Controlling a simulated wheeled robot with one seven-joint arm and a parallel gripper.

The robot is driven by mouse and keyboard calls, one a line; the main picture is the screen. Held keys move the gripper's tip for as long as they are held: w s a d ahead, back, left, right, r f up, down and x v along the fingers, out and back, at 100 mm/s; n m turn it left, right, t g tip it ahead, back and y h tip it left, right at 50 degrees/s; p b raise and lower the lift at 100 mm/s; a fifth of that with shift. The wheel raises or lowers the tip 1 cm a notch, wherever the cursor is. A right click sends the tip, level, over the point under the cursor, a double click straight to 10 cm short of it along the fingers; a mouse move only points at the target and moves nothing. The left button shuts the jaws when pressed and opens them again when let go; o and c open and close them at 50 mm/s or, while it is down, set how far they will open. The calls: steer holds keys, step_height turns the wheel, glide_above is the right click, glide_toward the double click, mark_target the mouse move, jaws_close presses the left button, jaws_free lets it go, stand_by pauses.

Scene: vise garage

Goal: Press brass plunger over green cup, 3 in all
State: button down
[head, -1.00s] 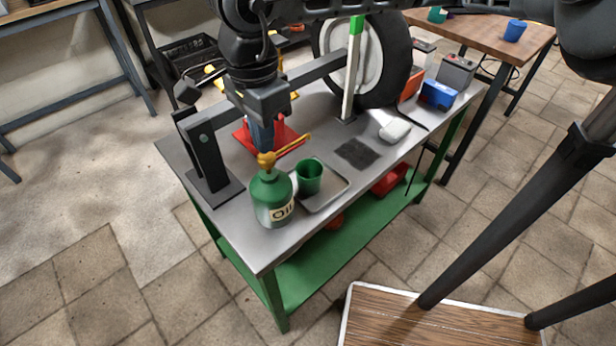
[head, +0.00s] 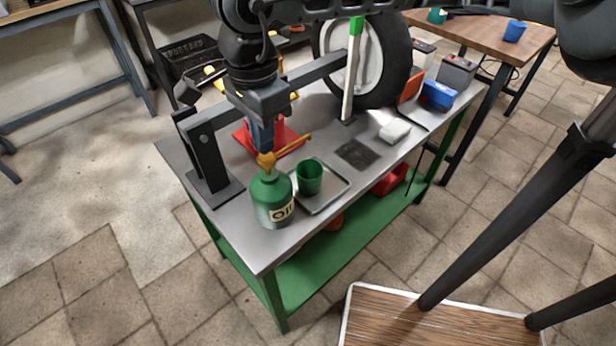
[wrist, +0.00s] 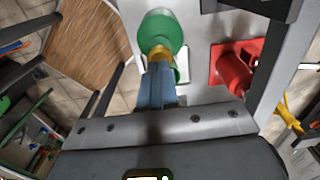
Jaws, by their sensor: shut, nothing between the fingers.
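The green oil can (head: 272,202) with a label reading "OIL" stands upright at the near left of the workbench. Its brass plunger (head: 266,160) is on top, with a thin brass spout reaching right over the green cup (head: 309,177). The cup stands upright on a small metal tray (head: 335,197). My gripper (head: 263,148) is shut, pointing down, its blue fingertips at the top of the plunger. In the wrist view the fingers (wrist: 160,72) meet the brass top of the green can (wrist: 160,32); the cup is mostly hidden behind them. I cannot tell the plunger's depth.
A dark upright stand (head: 208,165) is left of the can, and a red vise (head: 275,136) behind it. A wheel (head: 385,60) stands at the back. A dark pad (head: 357,154) and a white block (head: 394,131) lie to the right.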

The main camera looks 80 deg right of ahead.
mark_target(266, 157)
steer(key=shift+f+b, duration=1.6)
steer(key=shift+b, duration=0.55)
steer(key=shift+r, duration=0.25)
steer(key=shift+r+p, duration=0.7)
steer(key=shift+r, duration=0.65)
steer(key=shift+f+b, duration=1.6)
steer(key=shift+b, duration=0.55)
steer(key=shift+r, duration=0.2)
steer(key=shift+r+p, duration=0.75)
steer(key=shift+r, duration=0.6)
